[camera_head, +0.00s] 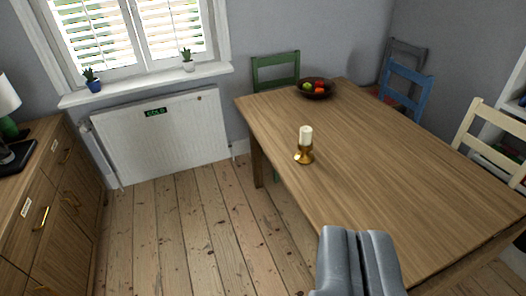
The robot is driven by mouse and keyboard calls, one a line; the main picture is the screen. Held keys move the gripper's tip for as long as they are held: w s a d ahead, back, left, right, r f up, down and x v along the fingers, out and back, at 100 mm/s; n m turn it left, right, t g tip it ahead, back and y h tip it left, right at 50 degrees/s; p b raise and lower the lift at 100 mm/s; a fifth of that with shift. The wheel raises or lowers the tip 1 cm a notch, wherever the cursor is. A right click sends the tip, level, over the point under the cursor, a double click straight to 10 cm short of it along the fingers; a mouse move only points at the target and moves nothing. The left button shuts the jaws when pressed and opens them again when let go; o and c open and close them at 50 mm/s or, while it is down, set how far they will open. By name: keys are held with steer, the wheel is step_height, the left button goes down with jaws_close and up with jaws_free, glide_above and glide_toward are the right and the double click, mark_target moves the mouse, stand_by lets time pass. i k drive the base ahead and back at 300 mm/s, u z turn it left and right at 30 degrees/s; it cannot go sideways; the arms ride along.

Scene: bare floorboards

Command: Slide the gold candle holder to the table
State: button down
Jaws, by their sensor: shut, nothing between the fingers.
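The gold candle holder (304,154) stands upright on the wooden table (400,160), close to its left edge. A white candle (306,136) sits in it. My grey gripper (352,236) is at the bottom of the view, in front of the table's near left part. Its fingers are together and hold nothing. It is apart from the candle holder, which stands beyond it and a little to the left.
A dark bowl of fruit (316,91) stands at the table's far end. Green (275,68), blue (404,85) and cream (488,130) chairs surround it. A wooden cabinet (38,200) is on the left. The floorboards (200,235) between cabinet and table are clear. A radiator (160,140) is under the window.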

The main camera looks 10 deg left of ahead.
mark_target(304, 157)
steer(key=i, duration=1)
steer(key=u, duration=0.05)
